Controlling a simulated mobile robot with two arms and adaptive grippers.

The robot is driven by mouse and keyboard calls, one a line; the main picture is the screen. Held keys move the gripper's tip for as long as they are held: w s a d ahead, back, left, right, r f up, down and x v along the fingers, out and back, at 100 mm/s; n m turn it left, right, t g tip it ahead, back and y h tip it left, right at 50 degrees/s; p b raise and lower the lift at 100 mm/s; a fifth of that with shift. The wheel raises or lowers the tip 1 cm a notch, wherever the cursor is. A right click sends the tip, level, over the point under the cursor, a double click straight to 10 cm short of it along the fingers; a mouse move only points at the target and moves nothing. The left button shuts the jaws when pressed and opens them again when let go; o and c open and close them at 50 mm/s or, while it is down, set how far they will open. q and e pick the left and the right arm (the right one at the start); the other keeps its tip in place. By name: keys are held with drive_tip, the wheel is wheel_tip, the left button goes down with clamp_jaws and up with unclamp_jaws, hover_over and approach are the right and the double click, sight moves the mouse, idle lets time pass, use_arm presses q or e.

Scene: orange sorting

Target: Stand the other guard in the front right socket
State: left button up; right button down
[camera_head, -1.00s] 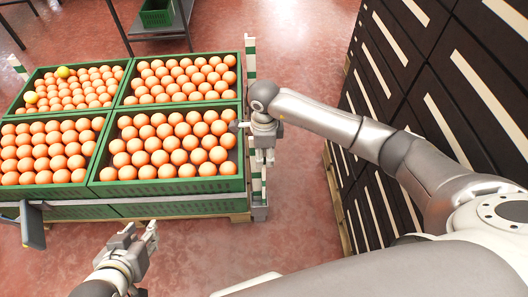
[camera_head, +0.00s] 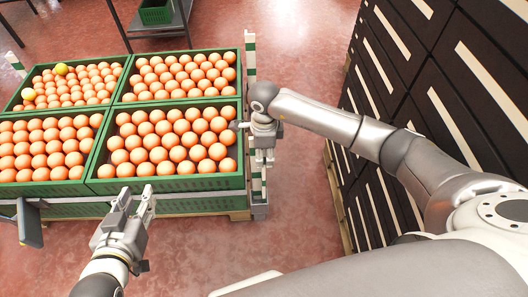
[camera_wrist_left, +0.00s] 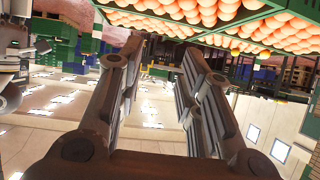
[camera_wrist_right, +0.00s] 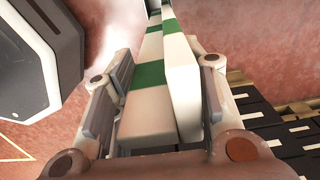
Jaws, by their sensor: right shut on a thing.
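A white and green guard (camera_head: 256,182) is in my right gripper (camera_head: 264,156) at the front right corner of the crate stack. Its lower end is at the grey front right socket (camera_head: 260,211); I cannot tell whether it is seated. The right wrist view shows the striped guard (camera_wrist_right: 149,102) between the fingers. Another striped guard (camera_head: 250,58) stands upright at the back right corner. My left gripper (camera_head: 136,195) is open and empty just in front of the front crates; its spread fingers show in the left wrist view (camera_wrist_left: 162,65).
Green crates (camera_head: 170,184) full of orange-brown balls stand on a pallet. A striped post (camera_head: 14,61) shows at the back left corner. A dark flat panel (camera_head: 29,223) is at front left. The red floor in front is clear.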

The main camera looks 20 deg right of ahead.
drive_tip(key=shift+f+b, duration=0.3)
drive_tip(key=shift+f, duration=0.1)
drive_tip(key=shift+f+b, duration=0.35)
drive_tip(key=shift+f, duration=0.1)
drive_tip(key=shift+f+b, duration=0.35)
drive_tip(key=shift+f, duration=0.05)
use_arm(q)
drive_tip(key=w+d+r+t+h, duration=0.2)
drive_tip(key=r+t, duration=0.4)
drive_tip(key=r, duration=0.5)
drive_tip(key=shift+w+d+t, duration=0.15)
drive_tip(key=shift+w+t, duration=0.15)
drive_tip(key=shift+w, duration=0.2)
use_arm(e)
drive_tip(key=shift+f, duration=0.4)
drive_tip(key=c, duration=0.8)
unclamp_jaws()
